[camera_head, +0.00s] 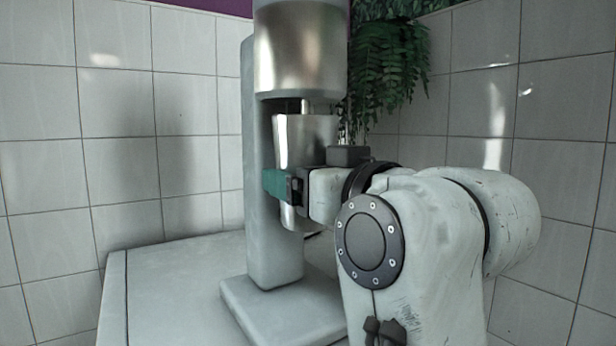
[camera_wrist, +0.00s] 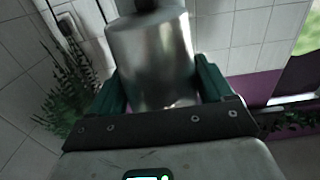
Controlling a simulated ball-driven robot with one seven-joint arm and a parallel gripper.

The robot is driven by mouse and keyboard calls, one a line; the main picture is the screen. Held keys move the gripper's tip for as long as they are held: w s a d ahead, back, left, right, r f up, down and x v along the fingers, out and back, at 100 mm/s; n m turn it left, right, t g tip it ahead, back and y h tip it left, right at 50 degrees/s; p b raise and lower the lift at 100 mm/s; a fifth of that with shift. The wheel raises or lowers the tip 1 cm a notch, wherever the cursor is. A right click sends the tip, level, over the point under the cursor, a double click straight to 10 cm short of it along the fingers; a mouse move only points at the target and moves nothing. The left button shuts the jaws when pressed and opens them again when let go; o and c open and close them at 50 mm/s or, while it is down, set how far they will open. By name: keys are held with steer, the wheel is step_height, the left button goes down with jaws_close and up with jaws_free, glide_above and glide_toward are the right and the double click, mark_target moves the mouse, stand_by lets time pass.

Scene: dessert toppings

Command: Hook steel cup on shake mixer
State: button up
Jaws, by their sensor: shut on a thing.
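The steel cup (camera_head: 290,150) is shiny and roughly upright, under the steel head of the shake mixer (camera_head: 300,55). Its rim is just below the head, with the mixer's spindle reaching down toward its mouth. My gripper (camera_head: 284,187) is shut on the cup's side, its green fingers around the body. In the wrist view the cup (camera_wrist: 152,60) sits between the two green fingers. The mixer's grey column (camera_head: 262,190) stands behind and left of the cup. Whether the rim touches a hook is hidden from view.
The mixer's base (camera_head: 280,312) stands on a pale counter (camera_head: 175,285), whose left part is clear. White tiled walls close in behind. A hanging fern (camera_head: 385,65) is right of the mixer head. My arm covers the right of the head view.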

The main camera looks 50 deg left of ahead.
steer(key=shift+r, duration=0.1)
steer(key=o, duration=1.2)
steer(key=shift+o, duration=0.4)
steer(key=d, duration=1.1)
steer(key=shift+s+b, duration=0.45)
